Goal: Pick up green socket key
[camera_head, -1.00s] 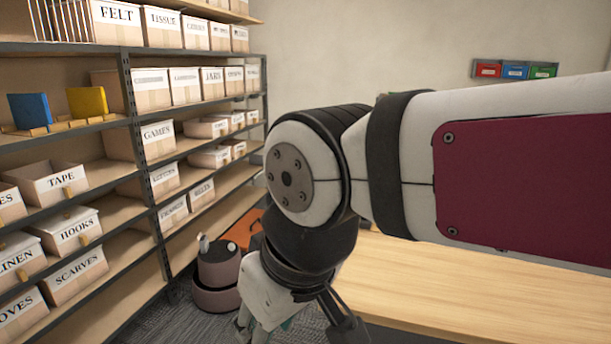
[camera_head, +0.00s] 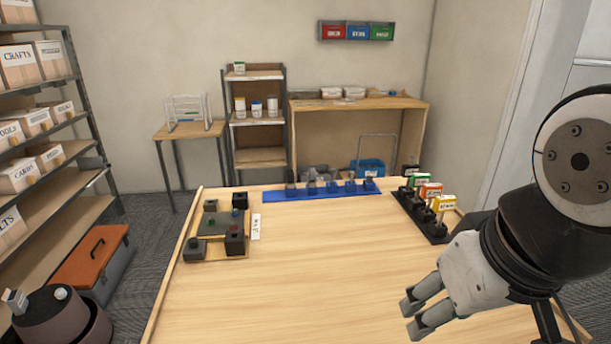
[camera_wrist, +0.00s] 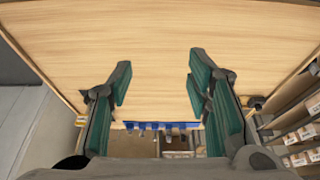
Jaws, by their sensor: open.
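In the head view, a thing with a green tag (camera_head: 419,181) stands at the far end of a black rack (camera_head: 417,217) on the right of the table. It looks like the green socket key, but it is too small to be sure. Things with an orange-red tag (camera_head: 431,191) and a yellow tag (camera_head: 443,203) stand nearer in the same rack. My gripper (camera_head: 412,317) is open and empty, over the near right part of the table, apart from the rack. In the wrist view its green-padded fingers (camera_wrist: 158,82) are spread over bare wood, with no key between them.
The wooden table (camera_head: 310,270) is clear in the middle. A blue strip (camera_head: 330,192) with several dark holders lies along its far edge. A board (camera_head: 222,250) with dark blocks and small green pieces sits at left, with a white label (camera_head: 255,227) beside it.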

